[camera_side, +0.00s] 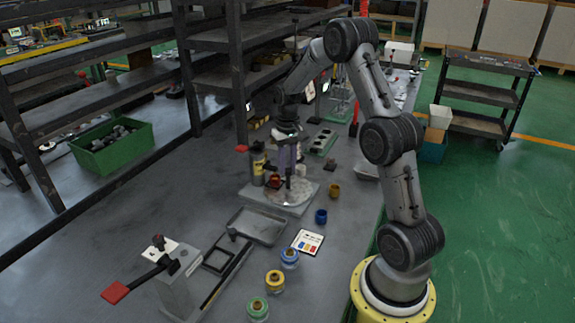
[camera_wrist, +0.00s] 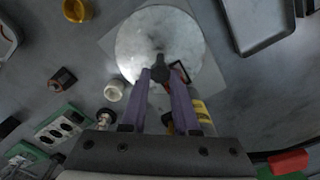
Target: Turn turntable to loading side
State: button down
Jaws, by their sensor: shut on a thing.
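The turntable is a round pale grey disc (camera_wrist: 150,38) on a square grey base plate (camera_side: 262,203). The disc also shows in the side view (camera_side: 298,193), partly behind my gripper. A dark knob or handle (camera_wrist: 160,70) stands on the disc towards its near edge in the wrist view. My gripper (camera_wrist: 160,76) points down over the disc, its two purple fingers shut on this knob. The gripper also shows in the side view (camera_side: 287,172). The exact contact at the fingertips is too small to tell there.
A yellow-and-black cylinder (camera_side: 257,166) stands close behind the turntable. A grey tray (camera_side: 262,222) lies in front, with a red-handled lever press (camera_side: 116,292) further left. Dark shelving (camera_side: 235,75) rises behind.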

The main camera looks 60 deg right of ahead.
jog(key=shift+r+m, duration=0.1)
jog(key=shift+m, duration=0.2)
jog(key=shift+d+m, duration=0.1)
jog(key=shift+m, duration=2.5)
jog(key=shift+s+m, duration=0.15)
jog(key=shift+m, duration=6.05)
jog(key=shift+s+m, duration=0.15)
jog(key=shift+m, duration=2.75)
jog(key=c, duration=0.7)
grip_release()
jog(key=shift+o, duration=0.2)
